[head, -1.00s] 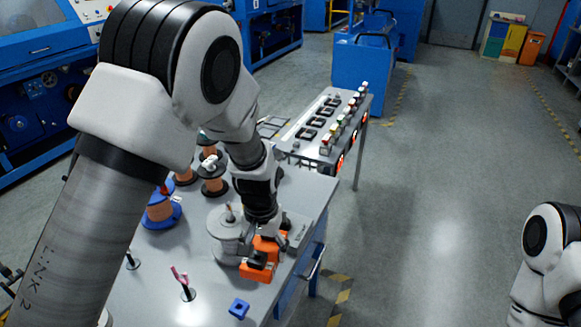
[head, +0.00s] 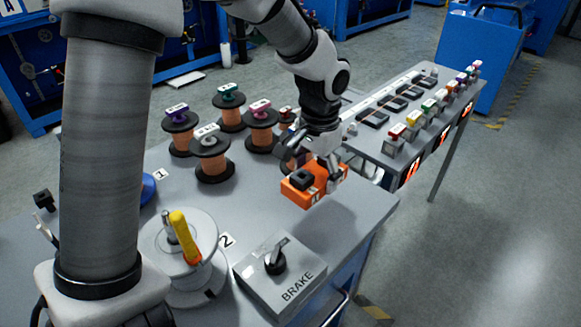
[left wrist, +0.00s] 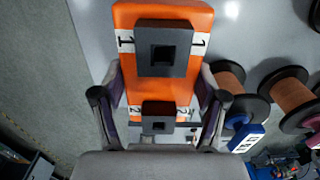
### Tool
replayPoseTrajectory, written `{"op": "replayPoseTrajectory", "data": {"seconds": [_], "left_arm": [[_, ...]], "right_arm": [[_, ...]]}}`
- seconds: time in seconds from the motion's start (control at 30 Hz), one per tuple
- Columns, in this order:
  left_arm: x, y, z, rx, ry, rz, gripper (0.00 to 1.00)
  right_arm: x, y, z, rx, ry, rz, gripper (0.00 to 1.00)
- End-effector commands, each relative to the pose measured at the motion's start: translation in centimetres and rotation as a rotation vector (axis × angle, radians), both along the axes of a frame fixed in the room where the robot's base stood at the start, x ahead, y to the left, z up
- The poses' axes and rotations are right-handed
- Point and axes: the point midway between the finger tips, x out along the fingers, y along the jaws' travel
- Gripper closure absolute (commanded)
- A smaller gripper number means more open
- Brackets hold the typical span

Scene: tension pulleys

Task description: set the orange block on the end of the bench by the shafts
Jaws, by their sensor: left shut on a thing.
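The orange block (head: 301,193) has black square sockets on top and white labels reading 1 and 2. My left gripper (head: 322,170) is shut on it, over the far right part of the grey bench (head: 345,215). I cannot tell whether the block touches the bench top. In the left wrist view the block (left wrist: 165,85) lies between both fingers of my left gripper (left wrist: 160,105). A pale spool (head: 165,245) with a yellow-handled piece stands at the near side, by the label 2. My right gripper is out of view.
Several copper-wound spools (head: 212,160) stand left of the block. A grey brake box (head: 280,275) sits at the near edge. A narrow table (head: 385,150) with black pads and coloured-topped items stands beyond the bench. Bench top between block and brake box is clear.

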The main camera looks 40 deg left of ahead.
Motion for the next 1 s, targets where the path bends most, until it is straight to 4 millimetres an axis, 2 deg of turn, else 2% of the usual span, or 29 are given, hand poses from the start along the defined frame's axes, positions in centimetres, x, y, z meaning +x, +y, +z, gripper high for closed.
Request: {"op": "replayPoseTrajectory", "data": {"seconds": [0.03, 0.4, 0.77, 0.8, 0.83, 1.0], "left_arm": [[0.0, 0.0, -1.4, -0.001, 0.004, 0.0, 0.91], [0.0, 0.0, -6.7, -0.001, 0.0, 0.001, 0.91], [0.1, 0.0, -7.0, -0.001, -0.001, 0.001, 0.91], [0.1, 0.0, -6.9, -0.001, -0.001, 0.001, 0.14], [0.1, 0.0, -6.9, -0.001, -0.001, 0.001, 0.03], [0.1, 0.0, -6.9, -0.001, -0.001, 0.001, 0.03]], "right_arm": [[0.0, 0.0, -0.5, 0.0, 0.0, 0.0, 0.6], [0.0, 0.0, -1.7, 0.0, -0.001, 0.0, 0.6], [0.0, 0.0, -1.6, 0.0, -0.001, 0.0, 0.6], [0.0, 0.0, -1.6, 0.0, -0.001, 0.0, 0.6], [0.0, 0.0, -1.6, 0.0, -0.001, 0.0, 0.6], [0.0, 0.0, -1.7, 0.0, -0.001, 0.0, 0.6]]}}
